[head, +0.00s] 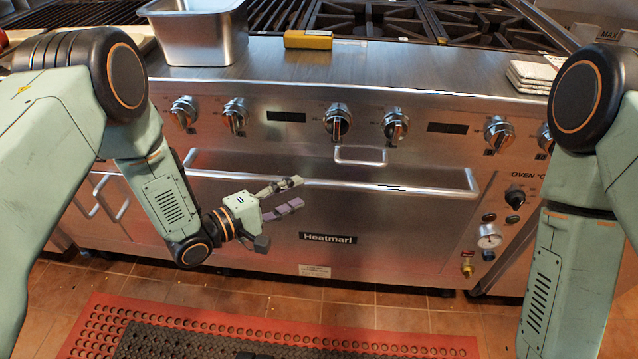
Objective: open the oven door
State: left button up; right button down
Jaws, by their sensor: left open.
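The steel oven door (400,235) with a "Heatmarf" label fills the middle of the range front and looks shut. Its long bar handle (400,188) runs across the top of the door. My left gripper (298,192) is open, its fingers pointing right, in front of the door near the left half of the handle. One finger overlaps the handle in the picture; I cannot tell whether it touches. The fingers look empty. My right arm comes down at the right, and its gripper is out of the picture.
A row of knobs (337,121) lines the panel above the door. A steel pan (200,35), a yellow block (308,40) and white cloths (532,75) rest on top. A small bar (360,160) juts out above the door handle. A red-edged mat (270,330) lies on the tiled floor.

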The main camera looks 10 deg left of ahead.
aim_at(313, 184)
pick_arm(q)
jog(key=b+x, duration=0.2)
jog(key=x, duration=0.4)
jog(key=shift+f, duration=0.15)
jog(key=shift+w+d, duration=0.4)
jog(key=shift+d, duration=0.2)
jog(key=shift+w, duration=0.1)
jog(key=shift+c, duration=0.4)
grip_shut()
